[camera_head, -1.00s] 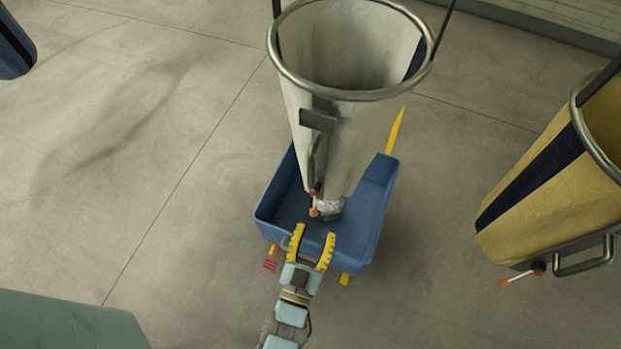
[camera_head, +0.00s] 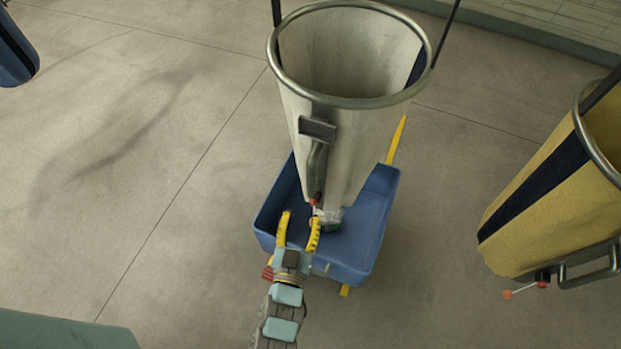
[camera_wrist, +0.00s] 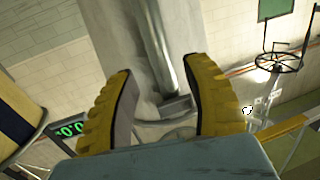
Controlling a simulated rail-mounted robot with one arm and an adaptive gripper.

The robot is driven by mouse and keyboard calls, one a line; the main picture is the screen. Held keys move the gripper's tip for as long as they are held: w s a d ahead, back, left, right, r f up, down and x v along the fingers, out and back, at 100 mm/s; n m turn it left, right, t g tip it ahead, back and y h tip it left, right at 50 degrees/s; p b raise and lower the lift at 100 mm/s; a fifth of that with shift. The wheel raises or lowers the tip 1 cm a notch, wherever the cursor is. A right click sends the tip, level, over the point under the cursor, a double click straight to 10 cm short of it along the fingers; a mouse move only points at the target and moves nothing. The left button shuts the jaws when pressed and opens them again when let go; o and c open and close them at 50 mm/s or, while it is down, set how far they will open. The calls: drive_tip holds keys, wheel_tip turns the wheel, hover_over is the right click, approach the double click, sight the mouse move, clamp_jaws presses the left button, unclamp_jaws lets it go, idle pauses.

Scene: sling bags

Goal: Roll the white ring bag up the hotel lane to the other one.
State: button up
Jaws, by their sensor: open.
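The white ring bag (camera_head: 355,130) hangs with its open metal ring up, over a blue tray (camera_head: 372,235). A metal handle (camera_head: 317,160) runs down its near side, with a small red-tipped part near the bag's narrow bottom. My gripper (camera_head: 300,216) is open and empty, its yellow fingers at the near side of the bag's lower end, over the tray. In the wrist view my gripper (camera_wrist: 160,78) has the pale bag (camera_wrist: 125,45) and the metal bar (camera_wrist: 158,45) beyond and between its fingers. Whether they touch is not clear.
A yellow bag (camera_head: 540,215) with a dark stripe hangs at the right, cut by the frame edge. A dark blue thing (camera_head: 14,50) is at the upper left. A green surface (camera_head: 60,325) fills the lower left corner. The left floor is clear. A green display (camera_wrist: 70,129) shows in the wrist view.

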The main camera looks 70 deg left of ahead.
sight(310, 185)
drive_tip(key=p+x, duration=0.1)
drive_tip(key=x, duration=0.7)
drive_tip(key=shift+w+a+r, duration=0.1)
drive_tip(key=shift+a+r, duration=0.05)
drive_tip(key=shift+r, duration=0.05)
drive_tip(key=shift+x, duration=1.25)
drive_tip(key=shift+f, duration=0.1)
clamp_jaws()
